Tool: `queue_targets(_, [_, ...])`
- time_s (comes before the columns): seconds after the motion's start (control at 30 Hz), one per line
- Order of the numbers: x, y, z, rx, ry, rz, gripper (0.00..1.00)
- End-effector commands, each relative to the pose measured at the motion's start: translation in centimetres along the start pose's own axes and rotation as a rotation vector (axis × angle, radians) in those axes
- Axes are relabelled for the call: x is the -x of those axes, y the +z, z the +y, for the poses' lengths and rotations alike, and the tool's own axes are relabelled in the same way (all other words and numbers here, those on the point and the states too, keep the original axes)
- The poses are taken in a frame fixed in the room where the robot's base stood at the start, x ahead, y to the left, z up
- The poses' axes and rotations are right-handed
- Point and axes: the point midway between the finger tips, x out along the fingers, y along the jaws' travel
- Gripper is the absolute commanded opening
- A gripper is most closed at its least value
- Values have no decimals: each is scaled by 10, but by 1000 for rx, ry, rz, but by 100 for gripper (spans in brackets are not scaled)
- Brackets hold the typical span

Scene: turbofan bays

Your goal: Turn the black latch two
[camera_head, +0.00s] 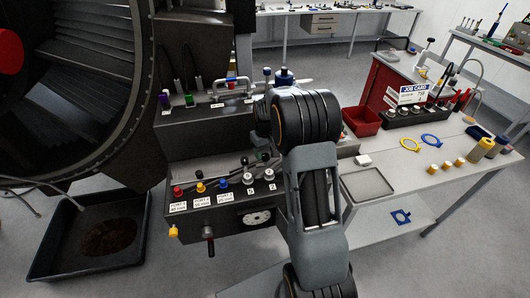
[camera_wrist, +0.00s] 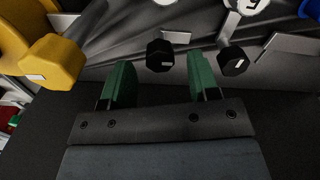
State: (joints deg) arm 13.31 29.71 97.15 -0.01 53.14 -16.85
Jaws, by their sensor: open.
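In the wrist view, a black faceted latch knob (camera_wrist: 160,55) shows between the green fingertips of my gripper (camera_wrist: 155,82), a little beyond them. The fingers are apart and nothing is gripped. A second black knob (camera_wrist: 232,61) on a light stem is just right of the right fingertip. I cannot tell which of them is latch two. A large yellow faceted knob (camera_wrist: 52,60) is at the left. In the head view, my arm covers the gripper and part of the dark panel (camera_head: 225,222). Small black-tipped levers (camera_head: 244,161) stand at the panel's back.
The panel carries red (camera_head: 178,191), yellow (camera_head: 200,187) and blue (camera_head: 223,184) knobs with labels. A black tray (camera_head: 90,240) is on the floor at left. A bench with a grey tray (camera_head: 368,185) and red bin (camera_head: 361,121) is at right.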

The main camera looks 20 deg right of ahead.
Motion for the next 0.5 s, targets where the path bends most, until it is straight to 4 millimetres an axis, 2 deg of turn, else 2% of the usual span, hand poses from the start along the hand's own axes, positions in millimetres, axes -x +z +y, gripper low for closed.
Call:
queue_targets(0.2, [-12, 0, 0, 0, 0, -1, 55])
queue_targets(0.5, [-14, 0, 0, 0, 0, 0, 55])
